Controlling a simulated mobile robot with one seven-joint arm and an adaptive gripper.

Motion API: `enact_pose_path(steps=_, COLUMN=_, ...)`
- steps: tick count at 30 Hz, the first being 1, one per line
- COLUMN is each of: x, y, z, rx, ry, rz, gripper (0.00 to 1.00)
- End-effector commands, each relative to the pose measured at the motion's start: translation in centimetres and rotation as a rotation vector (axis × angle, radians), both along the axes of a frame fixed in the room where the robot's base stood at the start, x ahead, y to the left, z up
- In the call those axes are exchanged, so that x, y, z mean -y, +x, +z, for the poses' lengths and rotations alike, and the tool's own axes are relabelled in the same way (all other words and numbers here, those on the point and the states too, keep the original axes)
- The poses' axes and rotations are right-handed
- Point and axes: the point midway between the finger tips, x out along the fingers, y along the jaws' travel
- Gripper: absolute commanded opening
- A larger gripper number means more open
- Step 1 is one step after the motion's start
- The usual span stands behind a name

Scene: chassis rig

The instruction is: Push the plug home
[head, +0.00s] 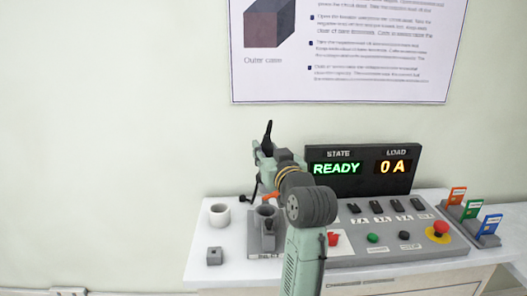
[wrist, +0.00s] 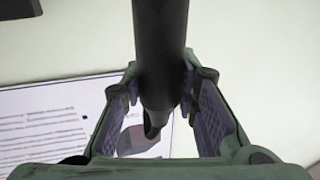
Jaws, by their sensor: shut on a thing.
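My gripper (wrist: 165,105) is shut on a black, round, rod-like piece (wrist: 160,45) that looks like the plug. In the wrist view its narrowed tip shows between the pads. In the head view my gripper (head: 266,150) is raised above the left part of the bench, and the black piece (head: 267,132) stands roughly upright in it, pointed end up. A grey holder with a round opening (head: 265,212) stands on the bench below, partly hidden by my arm. I cannot tell whether it is the plug's socket.
A white ring (head: 219,214) and a small grey block with a hole (head: 214,256) lie on the left of the bench (head: 232,270). The display (head: 363,168) reads READY and 0 A. A sloped panel carries a red button (head: 438,229); coloured tags (head: 472,212) stand at right.

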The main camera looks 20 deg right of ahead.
Motion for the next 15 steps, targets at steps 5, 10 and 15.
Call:
enact_pose_path(steps=5, x=0.0, y=0.0, z=0.1, rx=0.002, ry=0.000, rz=0.000, gripper=0.00)
enact_pose_path(steps=10, x=0.0, y=-0.1, z=-0.5, rx=0.002, ry=0.000, rz=0.000, gripper=0.00)
enact_pose_path(steps=15, x=0.0, y=-0.1, z=-1.7, rx=0.002, ry=0.001, rz=0.000, gripper=0.00)
